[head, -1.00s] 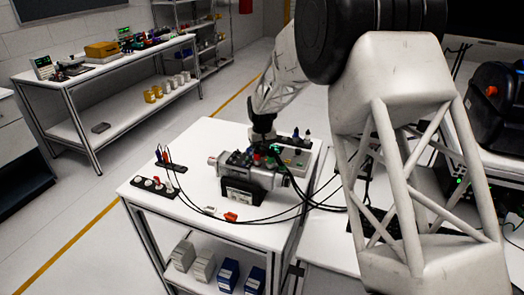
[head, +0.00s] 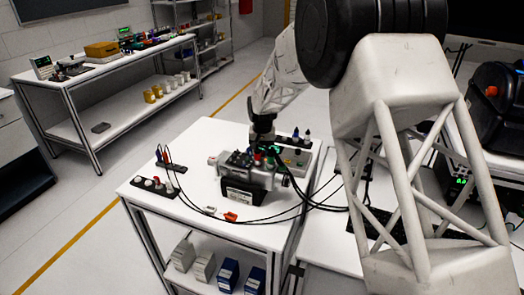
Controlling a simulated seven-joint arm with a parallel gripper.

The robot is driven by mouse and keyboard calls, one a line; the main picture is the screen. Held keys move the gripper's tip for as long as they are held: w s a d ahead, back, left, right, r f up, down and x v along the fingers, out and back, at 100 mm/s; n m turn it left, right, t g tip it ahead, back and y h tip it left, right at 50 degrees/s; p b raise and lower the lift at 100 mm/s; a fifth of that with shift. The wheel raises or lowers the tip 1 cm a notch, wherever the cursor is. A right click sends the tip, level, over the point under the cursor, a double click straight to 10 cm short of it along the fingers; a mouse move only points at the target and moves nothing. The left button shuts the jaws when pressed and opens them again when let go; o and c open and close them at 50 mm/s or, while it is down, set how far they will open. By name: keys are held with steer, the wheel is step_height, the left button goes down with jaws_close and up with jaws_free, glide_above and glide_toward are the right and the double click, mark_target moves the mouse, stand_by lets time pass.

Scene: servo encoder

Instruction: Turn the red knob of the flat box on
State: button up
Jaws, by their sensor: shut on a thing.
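My gripper (head: 263,138) points down at the back of the white table, behind the grey servo motor (head: 250,174). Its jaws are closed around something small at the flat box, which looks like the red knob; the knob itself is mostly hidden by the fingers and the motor. The flat grey box (head: 297,157) shows only partly, to the right of the gripper, with green spots on it. Small red parts show just below the fingers, but I cannot tell which belongs to the knob.
Black cables loop from the motor across the white table (head: 228,221). A black strip with white-topped plugs (head: 155,186) and a probe holder (head: 172,163) stand at the left. A dark rack with plugs (head: 297,141) is right behind the gripper.

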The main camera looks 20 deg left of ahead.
mark_target(262, 152)
steer(key=o, duration=0.9)
steer(key=shift+o, duration=0.2)
steer(key=shift+r, duration=0.15)
steer(key=shift+r, duration=3.75)
